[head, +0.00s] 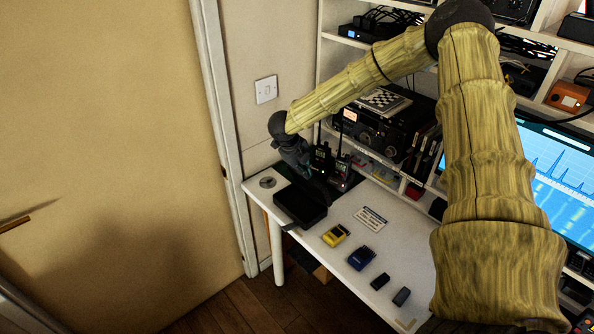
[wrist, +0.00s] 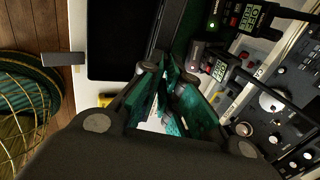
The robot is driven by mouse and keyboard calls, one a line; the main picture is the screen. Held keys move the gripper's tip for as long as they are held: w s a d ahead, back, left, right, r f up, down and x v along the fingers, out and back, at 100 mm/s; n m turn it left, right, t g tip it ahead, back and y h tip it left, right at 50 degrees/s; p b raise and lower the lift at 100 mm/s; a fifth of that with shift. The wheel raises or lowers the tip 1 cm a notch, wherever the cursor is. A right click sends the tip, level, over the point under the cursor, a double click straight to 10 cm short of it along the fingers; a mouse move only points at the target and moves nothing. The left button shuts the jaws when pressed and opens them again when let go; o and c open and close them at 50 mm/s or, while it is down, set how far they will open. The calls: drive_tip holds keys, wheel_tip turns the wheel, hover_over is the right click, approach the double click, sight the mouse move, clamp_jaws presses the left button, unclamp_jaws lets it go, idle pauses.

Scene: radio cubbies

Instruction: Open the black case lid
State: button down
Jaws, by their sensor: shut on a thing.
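The black case (head: 299,208) lies at the left end of the white desk. In the wrist view its dark, flat inside or top (wrist: 118,40) shows at top centre. A dark lid (wrist: 165,28) shows as a narrow strip along the case's right side; in the head view it looks raised at the back of the case. My gripper (head: 307,172) reaches down behind the case, and its teal fingers (wrist: 168,78) are close together at the near end of the lid strip, shut on it. The exact contact is partly hidden by the fingers.
Two handheld radios (head: 321,158) stand close behind my gripper. A yellow box (head: 335,235), a blue box (head: 361,258) and small dark items lie along the desk to the right. A round disc (head: 267,182) lies left of the case. A wire basket (wrist: 35,110) stands below the desk edge.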

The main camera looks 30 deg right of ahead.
drive_tip(key=d+y, duration=0.1)
drive_tip(key=d+y+p, duration=0.1)
drive_tip(key=d, duration=0.1)
drive_tip(key=shift+w+r, duration=0.2)
drive_tip(key=shift+r, duration=0.1)
drive_tip(key=shift+w+d+f+p, duration=0.15)
drive_tip(key=shift+d+p, duration=0.15)
drive_tip(key=shift+d, duration=0.65)
drive_tip(key=shift+w+d+p, duration=0.15)
drive_tip(key=shift+d+p, duration=0.1)
drive_tip(key=shift+d, duration=0.65)
drive_tip(key=c, duration=1.6)
unclamp_jaws()
drive_tip(key=shift+d+f, duration=0.1)
drive_tip(key=shift+c, duration=0.2)
